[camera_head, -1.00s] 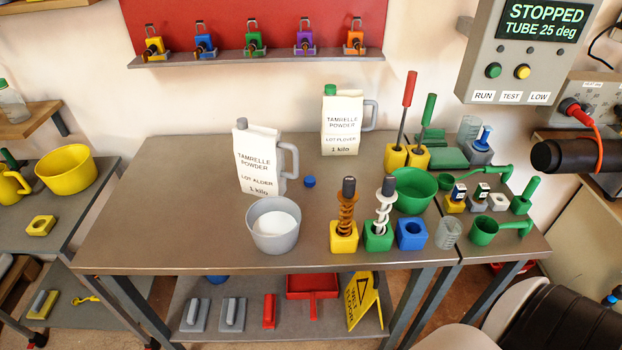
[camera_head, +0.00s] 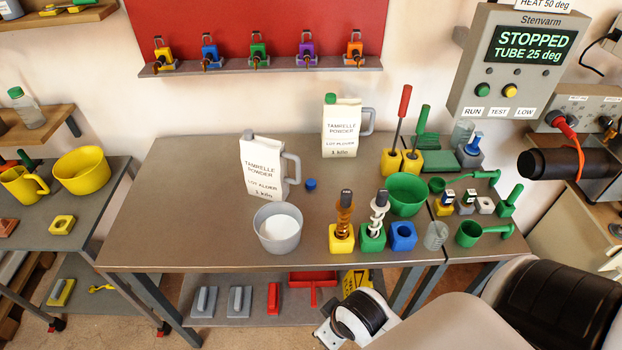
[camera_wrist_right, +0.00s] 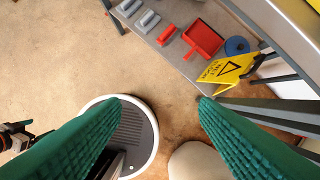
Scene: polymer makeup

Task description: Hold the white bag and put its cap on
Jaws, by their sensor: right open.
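The front white bag (camera_head: 262,172), labelled Tamrelle Powder, Lot Alder, stands upright on the grey table (camera_head: 190,200). It has a grey handle on its right and a grey spout on top, with no coloured cap on it. A small blue cap (camera_head: 311,184) lies on the table just right of this bag. A second white bag (camera_head: 342,128), Lot Plover, stands behind to the right with a green cap (camera_head: 330,98) on. My right gripper (camera_wrist_right: 160,102) is open and empty over the floor in the right wrist view, away from the bags. My left gripper is out of view.
A grey bowl of white powder (camera_head: 279,240) stands in front of the bag. Right of it are stirrers in coloured blocks, a green bowl (camera_head: 407,208) and green scoops. The table's left part is clear. A lower shelf holds a yellow sign (camera_wrist_right: 228,69) and red dustpan (camera_wrist_right: 203,40).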

